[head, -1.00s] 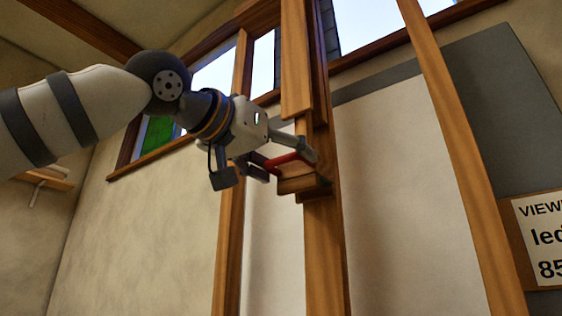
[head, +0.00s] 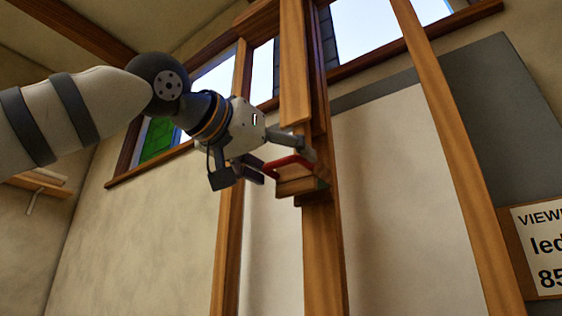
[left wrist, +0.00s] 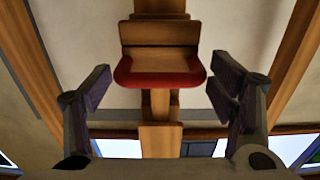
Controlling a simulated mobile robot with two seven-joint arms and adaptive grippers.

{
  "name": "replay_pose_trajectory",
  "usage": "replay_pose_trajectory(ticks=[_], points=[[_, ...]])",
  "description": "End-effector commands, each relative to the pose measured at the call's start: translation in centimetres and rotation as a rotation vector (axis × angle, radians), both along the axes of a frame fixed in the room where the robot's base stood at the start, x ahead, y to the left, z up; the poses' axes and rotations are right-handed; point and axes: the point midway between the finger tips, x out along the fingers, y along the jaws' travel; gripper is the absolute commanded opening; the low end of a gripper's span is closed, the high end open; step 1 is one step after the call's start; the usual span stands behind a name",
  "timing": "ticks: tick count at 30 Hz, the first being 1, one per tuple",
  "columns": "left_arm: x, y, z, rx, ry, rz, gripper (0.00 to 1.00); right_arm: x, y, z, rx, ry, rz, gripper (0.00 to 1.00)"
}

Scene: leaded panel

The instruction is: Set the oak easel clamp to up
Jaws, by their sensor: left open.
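The oak easel clamp (head: 300,187) is a wooden block with a red edge on the easel's central mast (head: 323,250). In the left wrist view the clamp (left wrist: 160,62) is in the upper middle, its red lip facing the camera. My left gripper (head: 280,162) is open at the clamp, coming from the left. In the left wrist view its fingers (left wrist: 160,88) stand wide apart on either side of the red lip, with a visible gap on each side. One finger partly covers the clamp's far side in the head view. My right gripper is not in view.
Oak easel legs rise left (head: 229,240) and right (head: 455,150) of the mast. A windowed wall stands behind, with a green pane (head: 158,138) at left. A sign (head: 540,248) is at the lower right. The space below my left gripper looks clear.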

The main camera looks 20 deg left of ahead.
Motion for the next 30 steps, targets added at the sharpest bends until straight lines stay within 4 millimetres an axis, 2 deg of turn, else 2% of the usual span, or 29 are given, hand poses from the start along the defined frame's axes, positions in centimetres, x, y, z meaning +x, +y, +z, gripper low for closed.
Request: replay_pose_trajectory(ticks=[4, 6, 8, 15, 18, 22, 30], points=[[-0.1, 0.0, -0.1, 0.001, 0.003, -0.001, 0.77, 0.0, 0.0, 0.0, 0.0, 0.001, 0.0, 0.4], [-0.8, 0.2, -0.1, 0.0, 0.002, -0.003, 0.77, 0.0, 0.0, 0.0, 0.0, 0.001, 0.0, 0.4], [-2.0, 0.7, -0.1, 0.0, 0.001, -0.003, 0.77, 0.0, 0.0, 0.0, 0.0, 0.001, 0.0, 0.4], [-8.1, 3.0, 0.0, -0.001, -0.002, -0.003, 0.77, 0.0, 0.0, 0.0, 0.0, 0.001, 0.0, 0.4], [-9.9, 3.6, -0.1, -0.001, -0.001, -0.002, 0.77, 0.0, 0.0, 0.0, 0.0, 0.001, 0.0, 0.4], [-11.1, 4.1, -0.1, -0.001, 0.0, 0.0, 0.77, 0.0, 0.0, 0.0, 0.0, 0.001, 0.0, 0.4], [-11.3, 4.2, -0.1, 0.0, 0.001, 0.0, 0.77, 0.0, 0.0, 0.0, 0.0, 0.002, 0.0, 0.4]])
